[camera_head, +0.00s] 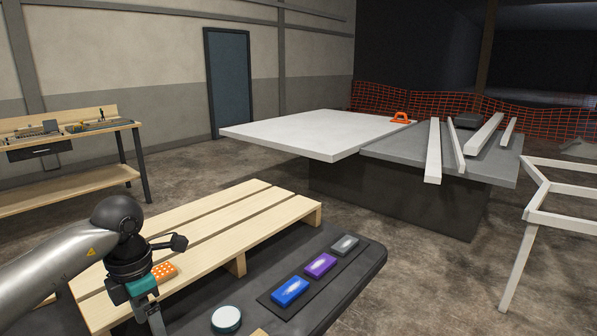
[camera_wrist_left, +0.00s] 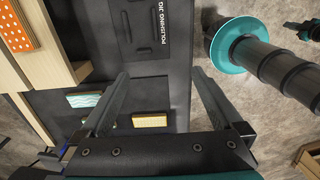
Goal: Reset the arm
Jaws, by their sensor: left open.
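My left arm comes in from the left in the head view. Its gripper (camera_head: 154,318) points down at the bottom edge, beside the wooden pallet (camera_head: 215,222), and its fingertips are cut off there. In the left wrist view the left gripper (camera_wrist_left: 158,74) has its two fingers wide apart with nothing between them. They are over a dark surface (camera_wrist_left: 150,105) with a panel marked "POLISHING JIG" (camera_wrist_left: 143,30). My right gripper is not seen.
The dark bench (camera_head: 350,270) holds blue (camera_head: 290,291), purple (camera_head: 320,265) and grey (camera_head: 345,245) blocks, plus a round teal-rimmed piece (camera_head: 226,319). An orange dotted block (camera_head: 164,271) is close beside my left wrist. A white-topped table (camera_head: 310,132) stands farther back.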

